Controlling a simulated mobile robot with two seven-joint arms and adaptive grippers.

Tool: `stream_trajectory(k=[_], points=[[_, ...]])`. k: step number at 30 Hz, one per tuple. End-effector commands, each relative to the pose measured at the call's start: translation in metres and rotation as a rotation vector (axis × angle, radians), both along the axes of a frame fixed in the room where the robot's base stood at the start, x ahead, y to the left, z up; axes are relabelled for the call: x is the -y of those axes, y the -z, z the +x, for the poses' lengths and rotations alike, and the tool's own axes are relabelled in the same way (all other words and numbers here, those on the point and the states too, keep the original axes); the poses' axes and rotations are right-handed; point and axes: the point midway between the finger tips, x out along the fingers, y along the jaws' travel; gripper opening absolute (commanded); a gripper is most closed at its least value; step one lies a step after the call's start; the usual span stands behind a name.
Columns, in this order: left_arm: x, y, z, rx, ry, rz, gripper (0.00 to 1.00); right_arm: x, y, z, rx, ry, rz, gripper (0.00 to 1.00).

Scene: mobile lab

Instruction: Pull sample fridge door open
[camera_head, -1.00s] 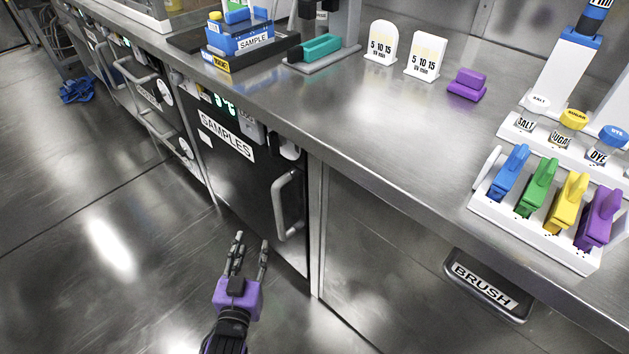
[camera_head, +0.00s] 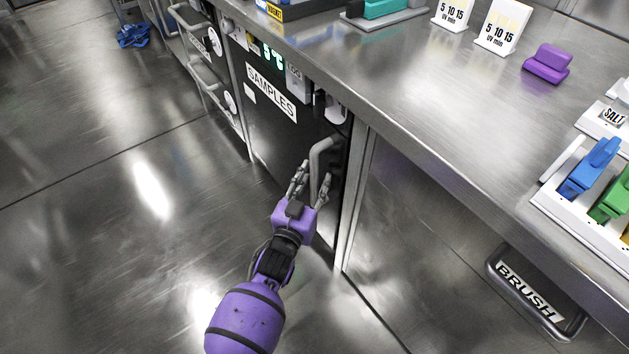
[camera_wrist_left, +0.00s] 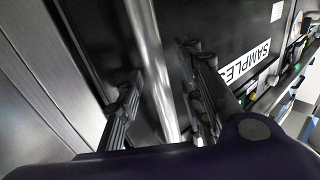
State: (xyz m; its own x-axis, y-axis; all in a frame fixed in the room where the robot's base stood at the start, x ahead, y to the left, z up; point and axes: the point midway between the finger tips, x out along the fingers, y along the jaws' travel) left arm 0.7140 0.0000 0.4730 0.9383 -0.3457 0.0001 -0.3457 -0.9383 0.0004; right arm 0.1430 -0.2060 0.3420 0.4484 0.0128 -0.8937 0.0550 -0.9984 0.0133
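The sample fridge door (camera_head: 272,128) is black, with a SAMPLES label (camera_head: 271,91), and stands shut under the counter. Its grey bar handle (camera_head: 316,162) is upright near the door's right edge. My left gripper (camera_head: 312,182) is at the handle, with its fingers apart. In the left wrist view the handle (camera_wrist_left: 155,70) runs between the two finger sets of my left gripper (camera_wrist_left: 162,106), with a gap visible on at least one side. The SAMPLES label (camera_wrist_left: 244,64) also shows there. My right gripper is not in view.
The steel counter (camera_head: 430,105) overhangs the fridge. Purple, blue and green items sit on the counter. Other door handles line the left, and the floor (camera_head: 110,215) in front is clear.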

Motion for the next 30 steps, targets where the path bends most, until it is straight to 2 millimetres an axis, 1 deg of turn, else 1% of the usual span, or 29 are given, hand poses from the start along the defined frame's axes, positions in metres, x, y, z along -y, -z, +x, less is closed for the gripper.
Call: stream_trajectory(k=[4,5,12,13,24,26,30], points=[[0.0,0.0,0.0,0.0,0.0,0.0,0.36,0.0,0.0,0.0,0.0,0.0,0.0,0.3],[0.0,0.0,0.0,0.0,0.0,0.0,0.34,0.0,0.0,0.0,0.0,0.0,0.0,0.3],[0.0,0.0,0.0,0.0,0.0,0.0,0.03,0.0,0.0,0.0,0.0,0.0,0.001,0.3],[0.0,0.0,0.0,0.0,0.0,0.0,0.0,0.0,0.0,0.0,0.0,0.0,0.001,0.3],[-0.002,0.0,-0.001,-0.001,0.003,0.001,0.0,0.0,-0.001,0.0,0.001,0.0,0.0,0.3],[-0.004,0.0,-0.003,0.0,0.008,0.002,0.0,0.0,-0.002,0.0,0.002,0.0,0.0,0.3],[-0.018,0.0,-0.01,0.0,0.031,0.008,0.0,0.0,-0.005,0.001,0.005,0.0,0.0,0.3]])
